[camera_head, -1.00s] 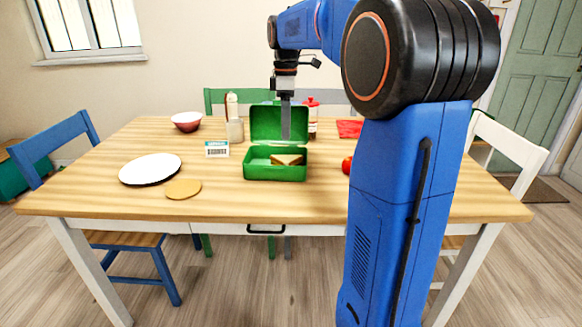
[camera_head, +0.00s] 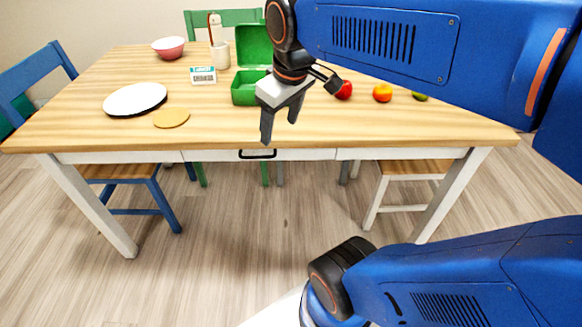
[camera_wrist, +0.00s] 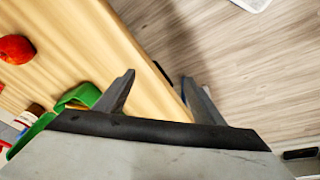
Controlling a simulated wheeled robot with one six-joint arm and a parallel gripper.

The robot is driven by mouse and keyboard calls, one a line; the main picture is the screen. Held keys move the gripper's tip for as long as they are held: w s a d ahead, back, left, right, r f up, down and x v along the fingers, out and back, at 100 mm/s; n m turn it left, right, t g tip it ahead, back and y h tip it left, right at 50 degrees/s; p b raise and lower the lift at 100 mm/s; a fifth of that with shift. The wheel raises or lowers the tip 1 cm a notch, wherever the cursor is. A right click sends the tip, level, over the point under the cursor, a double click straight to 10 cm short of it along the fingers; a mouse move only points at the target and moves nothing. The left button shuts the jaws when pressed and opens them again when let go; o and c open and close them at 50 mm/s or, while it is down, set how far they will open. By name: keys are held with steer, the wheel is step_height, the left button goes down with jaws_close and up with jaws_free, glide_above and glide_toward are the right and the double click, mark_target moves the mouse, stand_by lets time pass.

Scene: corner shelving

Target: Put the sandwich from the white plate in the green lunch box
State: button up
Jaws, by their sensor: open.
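The green lunch box (camera_head: 246,88) stands on the table with its lid up. In the head view my arm and gripper cover its right part, and I cannot see the sandwich inside now. It shows partly in the wrist view (camera_wrist: 77,97). The white plate (camera_head: 135,98) is on the left of the table and is empty. My gripper (camera_head: 280,129) is open and empty, with its fingers pointing down, in front of the lunch box near the table's front edge. In the wrist view the fingers (camera_wrist: 158,90) are apart with nothing between them.
A tan round mat (camera_head: 171,118), a small labelled box (camera_head: 203,75), a red bowl (camera_head: 168,47) and a white utensil holder (camera_head: 221,55) are on the table. A red apple (camera_head: 344,90) and an orange (camera_head: 382,93) stand on the right. The table's front middle is clear.

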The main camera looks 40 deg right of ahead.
steer(key=s+a+f+m+t, duration=0.1)
steer(key=s+a+f+m, duration=0.1)
steer(key=s+f, duration=0.5)
steer(key=shift+s+m, duration=0.2)
steer(key=shift+m, duration=0.3)
steer(key=shift+a, duration=0.1)
stand_by(0.8)
